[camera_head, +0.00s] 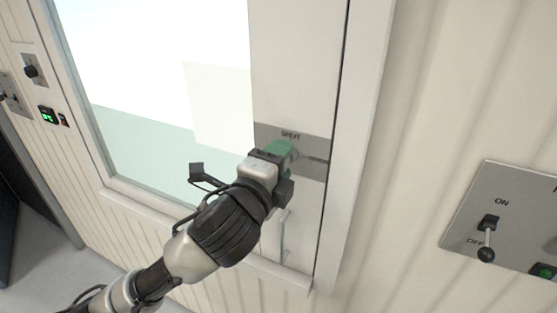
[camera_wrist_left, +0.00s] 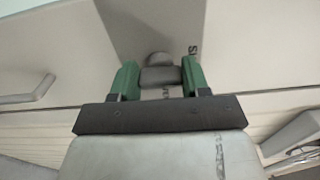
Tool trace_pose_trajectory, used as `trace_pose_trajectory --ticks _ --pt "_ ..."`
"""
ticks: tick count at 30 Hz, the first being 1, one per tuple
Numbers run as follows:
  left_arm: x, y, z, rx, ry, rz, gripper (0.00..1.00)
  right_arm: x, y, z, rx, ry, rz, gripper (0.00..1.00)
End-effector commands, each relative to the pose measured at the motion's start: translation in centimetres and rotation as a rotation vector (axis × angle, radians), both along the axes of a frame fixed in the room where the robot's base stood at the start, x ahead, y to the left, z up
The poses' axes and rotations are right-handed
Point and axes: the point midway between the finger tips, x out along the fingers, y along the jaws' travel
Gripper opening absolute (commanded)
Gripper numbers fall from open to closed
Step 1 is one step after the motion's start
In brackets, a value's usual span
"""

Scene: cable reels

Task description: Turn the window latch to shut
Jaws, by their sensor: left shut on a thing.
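The window latch shows best in the left wrist view (camera_wrist_left: 160,76), as a dark grey handle with a rounded knob behind it. It sits on a grey plate (camera_head: 316,141) on the window frame, marked SHUT at the top, with a smaller marking to the right that is hard to read. My left gripper (camera_head: 279,150) has green fingers and reaches the plate from below left. In the left wrist view its fingers (camera_wrist_left: 160,78) stand on either side of the latch handle, shut on it. In the head view the gripper hides the latch, so its angle is unclear there. My right gripper is not in view.
A metal pull handle (camera_head: 283,238) is below the plate on the window frame. A panel with an ON/OFF lever switch (camera_head: 488,235) is on the wall at right. Smaller switches (camera_head: 32,71) are at far left. The wall between the window and the right panel is clear.

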Motion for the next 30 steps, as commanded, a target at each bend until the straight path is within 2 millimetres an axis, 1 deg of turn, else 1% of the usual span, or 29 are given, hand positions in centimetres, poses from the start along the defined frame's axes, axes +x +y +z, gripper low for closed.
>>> trace_pose_trajectory --ticks 6,20,21,23,24,25,26,30 --pt "0.01 -0.04 0.01 -0.047 0.016 -0.001 0.23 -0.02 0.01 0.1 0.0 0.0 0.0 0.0" --pt "0.0 -0.04 0.04 -0.058 0.019 -0.002 0.23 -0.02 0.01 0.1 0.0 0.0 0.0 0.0" --pt "0.0 -0.04 0.05 -0.058 0.019 -0.002 0.51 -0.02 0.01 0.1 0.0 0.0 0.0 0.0" --pt "0.0 -0.03 0.05 -0.057 0.019 -0.001 0.6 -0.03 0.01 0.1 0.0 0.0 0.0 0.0" --pt "0.0 -0.03 0.05 -0.057 0.019 -0.001 0.66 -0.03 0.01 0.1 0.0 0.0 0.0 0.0" --pt "0.0 -0.03 0.04 -0.056 0.018 -0.001 0.71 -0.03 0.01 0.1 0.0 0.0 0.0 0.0" --pt "0.0 -0.03 0.04 -0.056 0.018 -0.001 0.72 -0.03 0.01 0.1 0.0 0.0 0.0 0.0" --pt "-0.01 -0.02 0.02 -0.055 0.019 -0.001 0.72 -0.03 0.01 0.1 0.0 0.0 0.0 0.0"
